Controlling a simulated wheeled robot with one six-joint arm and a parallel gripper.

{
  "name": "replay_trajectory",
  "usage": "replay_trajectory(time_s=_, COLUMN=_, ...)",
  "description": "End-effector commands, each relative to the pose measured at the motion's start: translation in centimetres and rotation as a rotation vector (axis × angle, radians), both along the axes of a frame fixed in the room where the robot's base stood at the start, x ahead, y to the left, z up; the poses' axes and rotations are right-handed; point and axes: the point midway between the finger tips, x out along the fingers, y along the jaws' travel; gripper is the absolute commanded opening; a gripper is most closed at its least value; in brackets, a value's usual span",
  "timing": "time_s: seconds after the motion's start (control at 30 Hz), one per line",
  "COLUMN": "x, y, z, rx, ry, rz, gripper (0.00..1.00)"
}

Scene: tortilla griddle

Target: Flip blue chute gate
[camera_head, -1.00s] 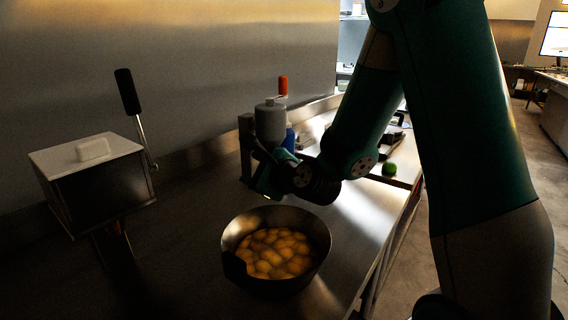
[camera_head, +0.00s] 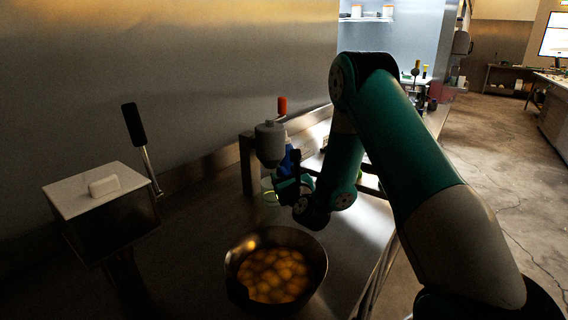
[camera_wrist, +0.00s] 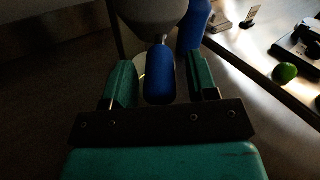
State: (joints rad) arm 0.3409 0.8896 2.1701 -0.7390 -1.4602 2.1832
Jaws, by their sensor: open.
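The blue chute gate handle (camera_wrist: 160,75) is a rounded blue grip on a short metal stem below the grey dispenser (camera_head: 270,143). The dispenser's underside (camera_wrist: 152,10) fills the top of the wrist view. My gripper (camera_wrist: 163,78) is open, its green fingers on either side of the blue handle with visible gaps. In the head view my gripper (camera_head: 285,185) is beside and below the dispenser; the handle cannot be made out clearly there. Another blue part (camera_wrist: 193,25) is behind the right finger in the wrist view.
A metal bowl of yellowish pieces (camera_head: 236,272) stands on the counter in front. A white-lidded box (camera_head: 75,195) with a black-handled lever (camera_head: 133,125) is at the left. The dispenser has an orange-handled crank (camera_head: 282,106). A green round object (camera_wrist: 285,73) lies at the right.

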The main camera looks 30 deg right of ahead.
Motion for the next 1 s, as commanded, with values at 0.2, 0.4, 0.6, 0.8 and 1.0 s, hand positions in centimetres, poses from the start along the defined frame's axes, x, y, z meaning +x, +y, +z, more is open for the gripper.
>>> replay_trajectory(time_s=0.2, x=0.8, y=-0.2, z=0.1, rx=0.001, ry=0.001, rz=0.000, gripper=0.53)
replay_trajectory(time_s=0.4, x=0.9, y=-0.2, z=-0.1, rx=0.001, ry=0.000, rz=0.000, gripper=0.53)
replay_trajectory(time_s=0.6, x=0.9, y=-0.2, z=-0.1, rx=0.001, ry=0.000, rz=0.000, gripper=0.30)
replay_trajectory(time_s=0.8, x=0.9, y=-0.2, z=-0.1, rx=0.001, ry=0.000, rz=0.000, gripper=0.00)
replay_trajectory(time_s=1.0, x=1.5, y=0.2, z=0.1, rx=0.001, ry=-0.001, rz=0.020, gripper=0.00)
